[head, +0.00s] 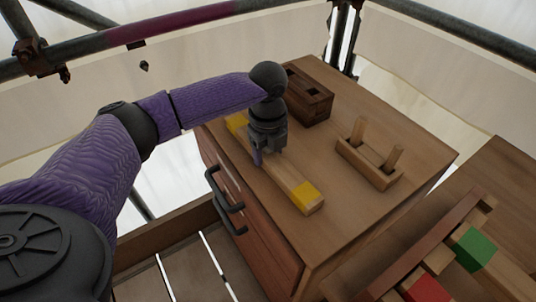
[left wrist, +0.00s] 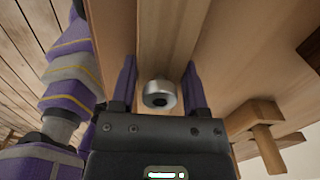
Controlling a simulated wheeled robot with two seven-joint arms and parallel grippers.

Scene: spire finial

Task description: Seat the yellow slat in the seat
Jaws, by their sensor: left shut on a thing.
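The yellow slat (head: 285,178) is a long light-wood bar with yellow ends, lying along or just above the cabinet top near its drawer side. My left gripper (head: 257,158) points down over its middle and is shut on it. In the left wrist view the slat (left wrist: 167,40) runs between the two fingers of my left gripper (left wrist: 160,78). Two pieces could be the seat; I cannot tell which: a dark brown block with slots (head: 309,96) at the back, and a light wood piece with two upright posts (head: 368,165) to the right. My right gripper is out of view.
The cabinet top (head: 350,225) is bare in front of the posted piece. Black drawer handles (head: 226,195) stick out on its left face. At the lower right, a wooden rack holds a green block (head: 475,248) and a red block (head: 427,289). Scaffold pipes (head: 190,22) run behind.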

